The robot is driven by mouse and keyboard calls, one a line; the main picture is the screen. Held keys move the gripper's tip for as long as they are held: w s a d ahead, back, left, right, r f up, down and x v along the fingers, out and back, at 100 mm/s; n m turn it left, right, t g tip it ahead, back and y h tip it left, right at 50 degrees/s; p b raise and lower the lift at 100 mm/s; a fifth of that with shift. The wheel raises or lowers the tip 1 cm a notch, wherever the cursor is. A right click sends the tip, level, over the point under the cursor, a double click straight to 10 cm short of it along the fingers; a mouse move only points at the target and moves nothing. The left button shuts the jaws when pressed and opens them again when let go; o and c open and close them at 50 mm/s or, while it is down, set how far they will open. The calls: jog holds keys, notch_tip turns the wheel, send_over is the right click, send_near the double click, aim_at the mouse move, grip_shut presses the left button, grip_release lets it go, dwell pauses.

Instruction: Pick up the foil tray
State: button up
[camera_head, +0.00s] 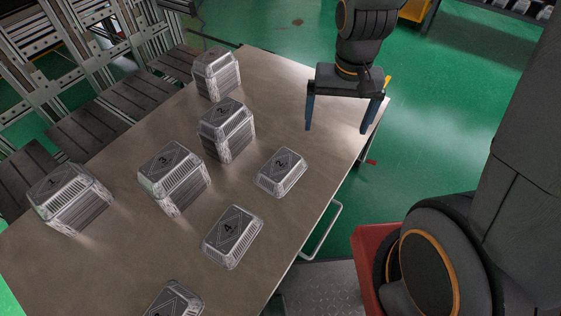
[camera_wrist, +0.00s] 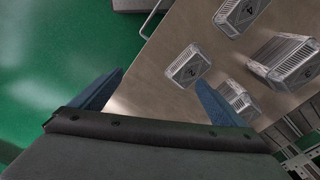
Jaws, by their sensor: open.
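Several silver foil trays sit on a brown table. A single low tray marked 2 (camera_head: 282,172) lies near the right edge, and another low tray marked 4 (camera_head: 233,237) lies in front of it. Taller stacks of trays stand behind: one marked 2 (camera_head: 228,130), one marked 3 (camera_head: 174,178), one at the far left (camera_head: 70,198) and one at the back (camera_head: 216,74). My gripper (camera_head: 343,118) is open and empty above the table's right edge, apart from every tray. In the wrist view a low tray (camera_wrist: 187,66) shows beyond the open fingers (camera_wrist: 153,92).
The table (camera_head: 130,258) has bare room between the trays and along its right edge. Another tray (camera_head: 176,300) is cut off at the bottom. Metal racks and a slatted conveyor (camera_head: 90,130) line the left side. A metal handle (camera_head: 325,230) sticks out at the right.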

jog(key=w+a+f+m, duration=0.1)
jog(key=w+a+f, duration=0.1)
jog(key=f, duration=0.1)
jog(key=w+a+f+m, duration=0.1)
jog(key=w+f, duration=0.1)
jog(key=f, duration=0.1)
jog(key=w+a+f+b, duration=0.1)
jog(key=w+a+f, duration=0.1)
jog(key=f, duration=0.1)
jog(key=shift+w+a+f+m, duration=0.1)
jog(key=shift+a+f+m, duration=0.25)
jog(key=shift+m, duration=0.05)
jog(key=m+b, duration=0.1)
jog(key=m, duration=0.3)
send_over(281, 164)
jog(key=shift+g, duration=0.3)
jog(key=f, duration=1.3)
jog(key=shift+s+a, duration=0.25)
jog(key=shift+s, duration=0.15)
notch_tip(281, 164, down, 2)
jog(key=shift+f, duration=0.15)
jog(key=shift+w+d+f+p, duration=0.15)
jog(key=shift+f+p, duration=0.1)
jog(key=shift+f, duration=0.7)
jog(key=shift+w+f+p, duration=0.1)
jog(key=shift+f+p, duration=0.1)
jog(key=shift+f, duration=0.75)
jog(key=shift+w+d+f+p, duration=0.15)
jog(key=shift+f+p, duration=0.1)
jog(key=shift+f, duration=0.7)
